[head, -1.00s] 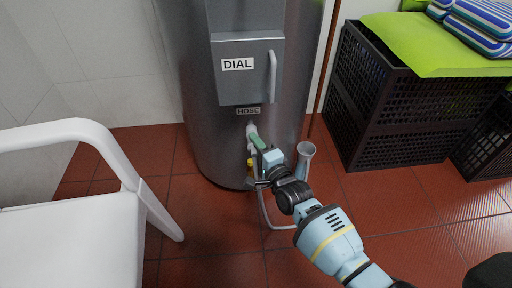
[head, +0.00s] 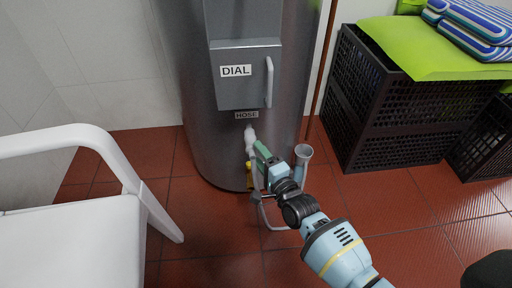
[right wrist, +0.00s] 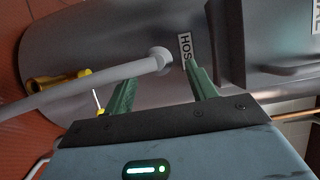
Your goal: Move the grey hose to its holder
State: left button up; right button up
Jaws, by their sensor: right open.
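The grey hose (head: 256,183) hangs in a loop at the front of the steel tank (head: 215,120). Its upper end meets a white fitting (head: 250,137) under the HOSE label. In the right wrist view the hose (right wrist: 85,88) runs from the left to a pale round end (right wrist: 159,58) at the tank. My right gripper (head: 260,150) is open just below and right of the fitting. Its green fingers (right wrist: 160,75) stand either side of the hose end in that picture; contact cannot be told. An upright grey tube (head: 303,155), possibly the holder, stands right of the gripper. My left gripper is out of view.
A yellow valve (head: 250,178) sits low on the tank, left of the gripper. A white chair (head: 75,240) stands at the left. Black crates (head: 390,115) with a green cover stand at the right.

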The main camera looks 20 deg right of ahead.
jog(key=shift+s+d+p, duration=0.2)
jog(key=shift+s+p, duration=0.05)
jog(key=shift+s, duration=0.7)
jog(key=shift+s+d+p, duration=0.2)
jog(key=shift+s+p, duration=0.05)
jog(key=shift+s, duration=0.65)
